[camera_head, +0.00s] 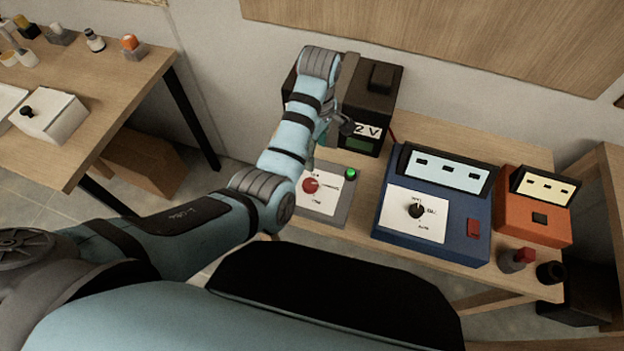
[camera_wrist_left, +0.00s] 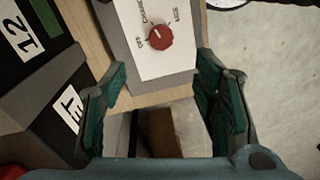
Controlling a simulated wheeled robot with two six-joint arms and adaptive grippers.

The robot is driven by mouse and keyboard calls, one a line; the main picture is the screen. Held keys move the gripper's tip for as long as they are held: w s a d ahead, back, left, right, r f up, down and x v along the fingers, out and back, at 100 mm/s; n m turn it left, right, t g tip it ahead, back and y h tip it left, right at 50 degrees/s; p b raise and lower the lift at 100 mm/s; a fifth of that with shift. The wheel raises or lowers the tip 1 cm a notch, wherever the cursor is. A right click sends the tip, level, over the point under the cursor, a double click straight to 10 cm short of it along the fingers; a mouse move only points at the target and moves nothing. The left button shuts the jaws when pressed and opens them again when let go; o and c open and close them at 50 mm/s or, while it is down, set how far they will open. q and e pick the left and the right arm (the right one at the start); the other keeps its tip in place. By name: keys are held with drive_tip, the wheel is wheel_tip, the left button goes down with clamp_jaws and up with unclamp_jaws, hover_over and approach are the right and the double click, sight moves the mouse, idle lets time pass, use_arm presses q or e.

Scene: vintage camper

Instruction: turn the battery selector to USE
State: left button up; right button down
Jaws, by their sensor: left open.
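The battery selector is a red knob (camera_wrist_left: 160,37) on a white label plate (camera_wrist_left: 180,68). A pale mark on the knob points toward the upper left in the left wrist view. In the head view the red knob (camera_head: 310,186) is left of a green button (camera_head: 350,173). My left gripper (camera_wrist_left: 163,72) is open and empty, with its teal-padded fingers below the knob in the wrist view and apart from it. My right gripper is not in view.
A black 12 V battery (camera_head: 368,105) stands behind the selector box. A blue charger with a black knob (camera_head: 417,211) and an orange unit (camera_head: 535,215) stand to the right. Another table (camera_head: 90,70) with small items is at the left.

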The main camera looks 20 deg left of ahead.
sight(311, 183)
use_arm(q)
drive_tip(key=f+b, duration=0.1)
drive_tip(key=f, duration=0.3)
drive_tip(key=f+b, duration=0.1)
drive_tip(key=f, duration=0.4)
drive_tip(key=s+f+b, duration=0.1)
drive_tip(key=f, duration=0.4)
drive_tip(key=shift+a, duration=0.25)
drive_tip(key=c, duration=1.2)
